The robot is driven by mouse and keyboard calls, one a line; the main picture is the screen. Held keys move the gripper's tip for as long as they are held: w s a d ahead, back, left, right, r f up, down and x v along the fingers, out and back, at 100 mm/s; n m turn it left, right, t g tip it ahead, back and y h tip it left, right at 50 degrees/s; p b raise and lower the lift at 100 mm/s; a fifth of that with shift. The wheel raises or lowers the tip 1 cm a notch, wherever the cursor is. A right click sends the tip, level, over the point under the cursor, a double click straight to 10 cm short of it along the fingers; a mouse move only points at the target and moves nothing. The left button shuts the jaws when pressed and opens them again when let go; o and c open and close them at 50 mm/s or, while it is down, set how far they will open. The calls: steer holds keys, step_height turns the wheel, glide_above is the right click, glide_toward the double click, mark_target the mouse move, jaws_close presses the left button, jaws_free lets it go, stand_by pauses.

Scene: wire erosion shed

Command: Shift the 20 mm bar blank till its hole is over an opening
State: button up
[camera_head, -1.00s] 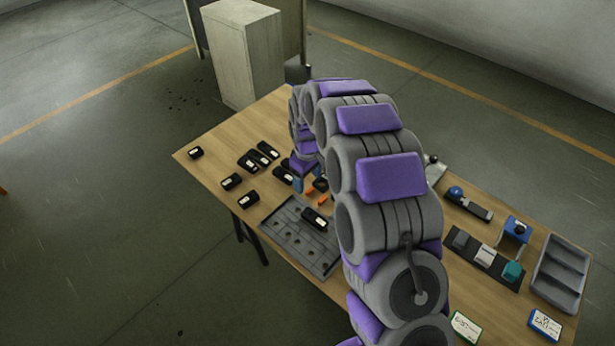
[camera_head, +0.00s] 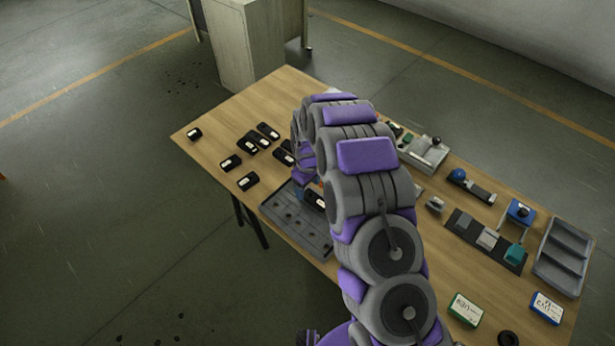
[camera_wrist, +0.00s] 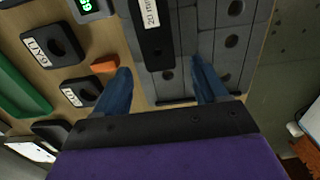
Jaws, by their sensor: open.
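The 20 mm bar blank (camera_wrist: 152,32) is black with a white "20 mm" label and lies on the grey plate with holes (camera_wrist: 205,45) in the wrist view. A small hole shows near its lower end; whether it lies over an opening I cannot tell. My gripper (camera_wrist: 161,65) is open, its blue fingers either side of the bar's near end, with gaps visible. In the head view my arm partly hides the bar (camera_head: 316,200) and the right part of the plate (camera_head: 285,220). Several openings show in the bare part of the plate.
Several black labelled blocks (camera_head: 248,181) lie on the wooden table left of my arm. An orange piece (camera_wrist: 104,65) lies beside my left finger. A grey tray (camera_head: 562,255) and a dark strip with fixtures (camera_head: 485,240) stand at the right. Bare wood lies left of the blocks.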

mark_target(308, 193)
steer(key=shift+f, duration=1.7)
steer(key=shift+c, duration=0.2)
jaws_close()
